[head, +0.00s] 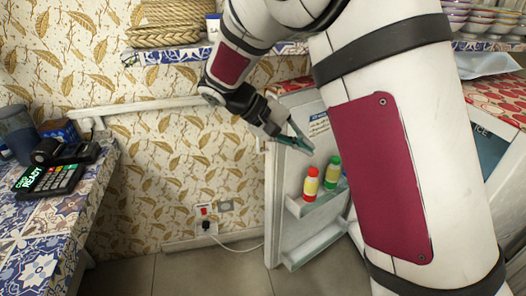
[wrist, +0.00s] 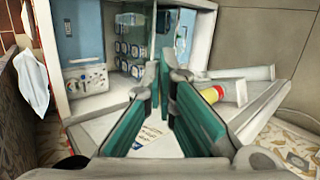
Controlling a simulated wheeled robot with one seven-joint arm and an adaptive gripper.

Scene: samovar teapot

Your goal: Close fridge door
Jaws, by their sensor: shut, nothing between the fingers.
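The fridge door (head: 285,185) stands open at the centre of the head view, its inner side showing. Its shelves hold a red bottle (head: 311,184) and a green-capped bottle (head: 332,172) with yellow labels. My gripper (head: 301,141) is at the door's upper part; I cannot tell if it touches. In the wrist view its teal fingers (wrist: 162,78) are shut and empty. Beyond them are the open fridge interior (wrist: 93,50) and the door shelf (wrist: 250,110) with a bottle (wrist: 212,95). My arm hides most of the fridge body in the head view.
A tiled counter (head: 62,210) with a card terminal (head: 48,180) stands at the left. A patterned wall with a socket (head: 205,226) and cable is behind the door. Tiled floor (head: 185,274) is clear left of the door. A wall shelf (head: 175,54) holds a basket (head: 180,22).

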